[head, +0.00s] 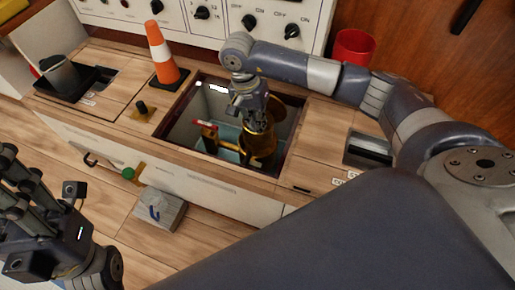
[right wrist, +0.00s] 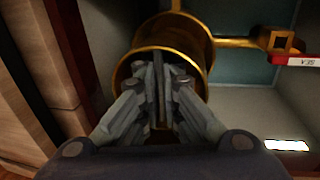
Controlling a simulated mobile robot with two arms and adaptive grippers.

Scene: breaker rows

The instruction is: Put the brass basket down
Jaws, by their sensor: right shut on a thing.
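The brass basket (head: 262,146) is a round golden cup with an arm that ends in a square bracket. It hangs or rests inside the dark-rimmed opening in the wooden counter (head: 213,168). My right gripper (head: 258,122) reaches down into the opening and is shut on the basket. In the right wrist view the right gripper's fingers (right wrist: 160,95) close at the near rim of the basket (right wrist: 185,40). Whether the basket touches the floor of the opening is hidden. My left gripper (head: 40,215) is at the lower left, empty, away from the counter, its fingers apart.
A red tag marked V35 (right wrist: 300,61) lies by the basket's bracket. An orange cone (head: 162,58) stands left of the opening, a red cup (head: 353,47) behind right. The panel with knobs (head: 230,18) bounds the back. A grey block (head: 158,209) is in front of the counter.

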